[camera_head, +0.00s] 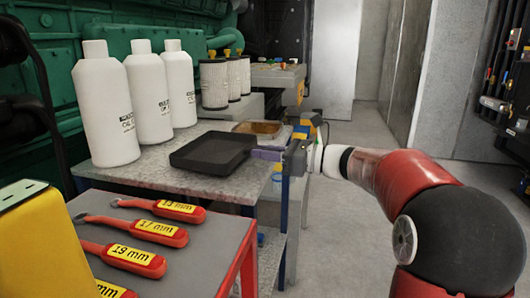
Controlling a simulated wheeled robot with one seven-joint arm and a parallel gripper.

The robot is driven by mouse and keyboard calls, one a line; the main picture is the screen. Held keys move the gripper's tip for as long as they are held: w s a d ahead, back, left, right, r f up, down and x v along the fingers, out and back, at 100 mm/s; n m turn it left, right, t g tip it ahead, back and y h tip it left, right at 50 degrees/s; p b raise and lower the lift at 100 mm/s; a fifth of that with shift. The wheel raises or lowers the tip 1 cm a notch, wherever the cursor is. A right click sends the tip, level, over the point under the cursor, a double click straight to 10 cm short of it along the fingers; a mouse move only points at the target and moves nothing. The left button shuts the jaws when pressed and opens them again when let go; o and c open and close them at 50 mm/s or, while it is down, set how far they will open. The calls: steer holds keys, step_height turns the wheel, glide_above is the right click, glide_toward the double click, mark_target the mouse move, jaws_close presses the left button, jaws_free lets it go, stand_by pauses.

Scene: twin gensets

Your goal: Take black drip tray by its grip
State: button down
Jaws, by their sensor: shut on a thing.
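The black drip tray (213,153) is a shallow dark rectangular pan at the middle of the view, over the grey-topped bench (150,174). Whether it rests on the bench or hangs just above it is hard to tell. My gripper (279,154) is at the tray's right side, reached by my red and black arm coming in from the right. It is shut on the tray's grip at that side. The fingers look small and purplish, and the grip itself is mostly hidden by them.
Several white bottles (107,112) stand left of the tray, with white filters (214,84) behind. A brown-filled shallow tray (259,128) lies just beyond. Wrenches with red handles (149,230) lie on the nearer grey cart top (185,262). Open floor (335,235) lies to the right.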

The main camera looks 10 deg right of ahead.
steer(key=p+v, duration=0.4)
steer(key=v, duration=1.6)
steer(key=shift+p, duration=0.4)
steer(key=shift+d+r, duration=0.1)
steer(key=shift+d, duration=0.1)
